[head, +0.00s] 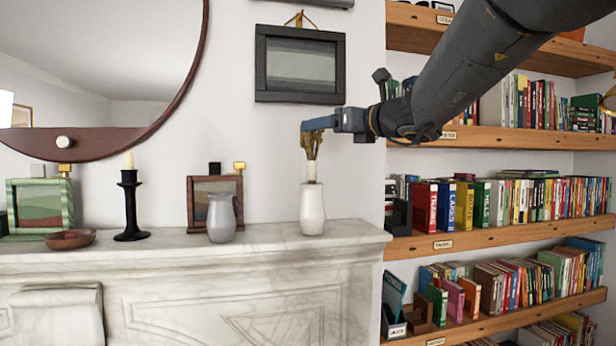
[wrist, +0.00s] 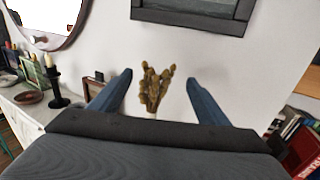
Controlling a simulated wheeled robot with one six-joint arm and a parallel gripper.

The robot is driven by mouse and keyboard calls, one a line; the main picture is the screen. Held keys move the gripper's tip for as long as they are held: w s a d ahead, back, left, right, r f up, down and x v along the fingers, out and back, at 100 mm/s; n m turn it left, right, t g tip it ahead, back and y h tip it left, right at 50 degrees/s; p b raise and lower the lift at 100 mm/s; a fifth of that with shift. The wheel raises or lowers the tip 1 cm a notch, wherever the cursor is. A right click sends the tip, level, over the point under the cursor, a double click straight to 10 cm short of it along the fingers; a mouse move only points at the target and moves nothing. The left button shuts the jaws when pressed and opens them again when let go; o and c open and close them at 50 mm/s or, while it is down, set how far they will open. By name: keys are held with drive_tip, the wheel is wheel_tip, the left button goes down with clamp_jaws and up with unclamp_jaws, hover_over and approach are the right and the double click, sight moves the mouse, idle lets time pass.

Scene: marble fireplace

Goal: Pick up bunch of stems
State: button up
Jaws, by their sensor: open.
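The bunch of stems (head: 311,143) is brown and dry-looking and stands upright above a white vase (head: 312,208) near the right end of the marble mantel. A pale band shows just below the stems, at the top of the vase. In the head view my gripper (head: 318,124) is at the height of the stems' tops, reaching in from the right. In the wrist view the stems (wrist: 155,88) show between the two blue fingers of my gripper (wrist: 160,80), with a gap on each side. The gripper is open and empty. The vase is mostly hidden there.
The mantel (head: 350,235) also bears a grey vase (head: 221,218), a small brown frame (head: 204,190), a black candlestick (head: 130,205), a brown bowl (head: 70,239) and a green frame (head: 40,204). A dark picture frame (head: 300,64) hangs above the stems. Bookshelves (head: 500,232) stand to the right.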

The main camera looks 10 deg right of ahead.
sight(312, 157)
drive_tip(key=shift+a+p+x, duration=0.1)
drive_tip(key=shift+p+x, duration=0.45)
drive_tip(key=shift+x, duration=0.8)
drive_tip(key=shift+a+p+x, duration=0.15)
drive_tip(key=shift+p+x, duration=0.4)
drive_tip(key=shift+x, duration=0.8)
drive_tip(key=shift+s+f, duration=0.1)
drive_tip(key=c, duration=1.4)
